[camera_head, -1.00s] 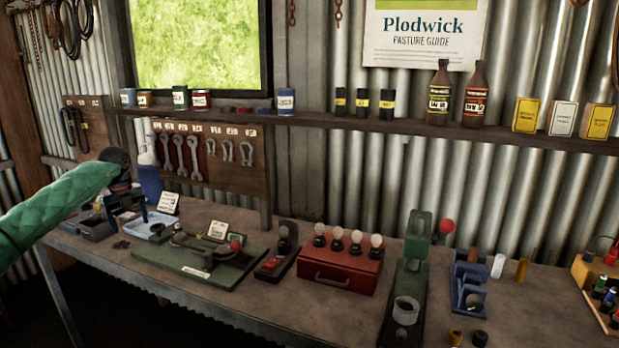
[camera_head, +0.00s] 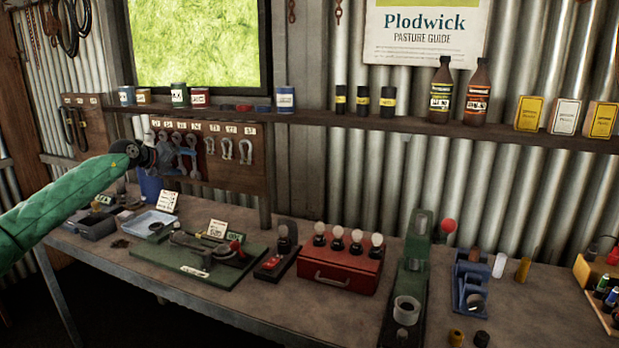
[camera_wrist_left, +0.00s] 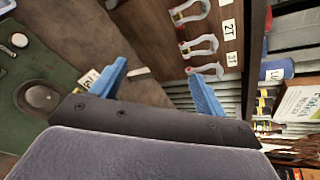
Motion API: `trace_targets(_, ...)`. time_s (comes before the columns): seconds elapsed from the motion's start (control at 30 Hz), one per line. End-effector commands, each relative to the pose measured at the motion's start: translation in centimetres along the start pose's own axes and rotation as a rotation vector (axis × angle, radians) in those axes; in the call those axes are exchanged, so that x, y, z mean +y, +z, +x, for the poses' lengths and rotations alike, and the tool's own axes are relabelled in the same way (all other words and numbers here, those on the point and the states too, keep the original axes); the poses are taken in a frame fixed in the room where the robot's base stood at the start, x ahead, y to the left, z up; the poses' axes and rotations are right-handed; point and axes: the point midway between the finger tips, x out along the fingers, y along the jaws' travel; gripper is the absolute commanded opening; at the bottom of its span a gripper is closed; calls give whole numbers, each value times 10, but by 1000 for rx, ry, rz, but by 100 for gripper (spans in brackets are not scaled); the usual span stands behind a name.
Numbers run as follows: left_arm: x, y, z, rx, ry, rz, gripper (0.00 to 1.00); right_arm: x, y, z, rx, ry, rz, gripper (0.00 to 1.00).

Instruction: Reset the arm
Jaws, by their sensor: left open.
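My left arm, in a green quilted sleeve, comes in from the left in the head view. My left gripper (camera_head: 186,156) is raised above the back left of the bench, in front of the tool board with hanging wrenches and shackles. Its two blue fingers are spread apart with nothing between them, as the left wrist view (camera_wrist_left: 160,90) also shows. My right gripper is not in view.
The bench (camera_head: 330,316) holds a green board fixture (camera_head: 190,266), a red box with bulbs (camera_head: 338,268), a green press (camera_head: 410,278), and a blue holder (camera_head: 470,285). A pale blue tray (camera_head: 152,222) is below my gripper. A shelf (camera_head: 400,124) with cans and bottles runs behind.

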Motion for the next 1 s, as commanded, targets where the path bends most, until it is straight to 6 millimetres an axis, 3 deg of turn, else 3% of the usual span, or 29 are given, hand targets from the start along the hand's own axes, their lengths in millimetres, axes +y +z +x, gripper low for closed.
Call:
trace_targets(0.03, -25, 7, -2, -51, -77, 3, 74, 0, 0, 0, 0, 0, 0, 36)
trace_targets(0.17, -92, 27, -15, -201, -276, -10, 74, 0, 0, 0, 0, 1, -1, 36)
trace_targets(0.3, -163, 46, -40, -367, -475, -58, 74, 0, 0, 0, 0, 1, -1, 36)
trace_targets(0.4, -208, 56, -62, -484, -602, -118, 74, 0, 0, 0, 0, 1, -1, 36)
trace_targets(0.53, -245, 57, -86, -626, -729, -239, 74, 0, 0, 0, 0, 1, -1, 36)
trace_targets(0.63, -259, 51, -99, -723, -793, -364, 74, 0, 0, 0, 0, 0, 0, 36)
trace_targets(0.73, -260, 38, -106, -810, -822, -512, 74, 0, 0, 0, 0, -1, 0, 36)
trace_targets(0.87, -243, 7, -105, -900, -800, -739, 74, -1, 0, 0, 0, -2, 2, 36)
trace_targets(1.0, -208, -42, -92, -957, -702, -988, 74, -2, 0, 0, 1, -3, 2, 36)
